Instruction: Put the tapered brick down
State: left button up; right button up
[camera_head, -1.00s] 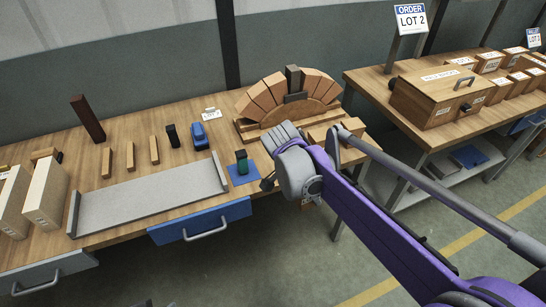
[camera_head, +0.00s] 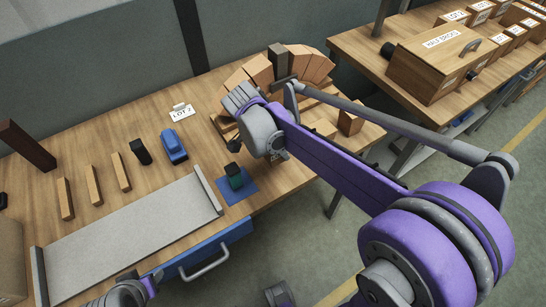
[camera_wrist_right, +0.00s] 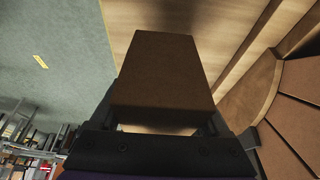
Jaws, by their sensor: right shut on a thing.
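My right gripper (camera_wrist_right: 165,128) is shut on a brown tapered brick (camera_wrist_right: 165,72), seen large in the right wrist view. In the head view my right wrist hangs over the table just in front of the brick arch (camera_head: 232,78) and hides most of the gripper and the held brick. The wrist view shows bare wood beyond the brick and the arch's curved wood at the right. Whether the brick touches the table cannot be told. Part of my left arm shows at the bottom of the head view, but its jaws cannot be made out.
A dark upright block (camera_head: 278,62) stands at the arch. A brown brick (camera_head: 350,122) lies on the table's right part. A green item sits on a blue mat (camera_head: 243,195). A grey tray (camera_head: 130,230), a blue item (camera_head: 173,147) and several thin strips are left.

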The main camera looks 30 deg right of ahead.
notch_tip(320, 180, down, 2)
jog(key=shift+s+f, duration=0.1)
jog(key=shift+f, duration=2.05)
jog(key=shift+f+b, duration=0.1)
jog(key=shift+b, duration=0.25)
jog(key=o, duration=1.6)
jog(key=shift+c, duration=0.2)
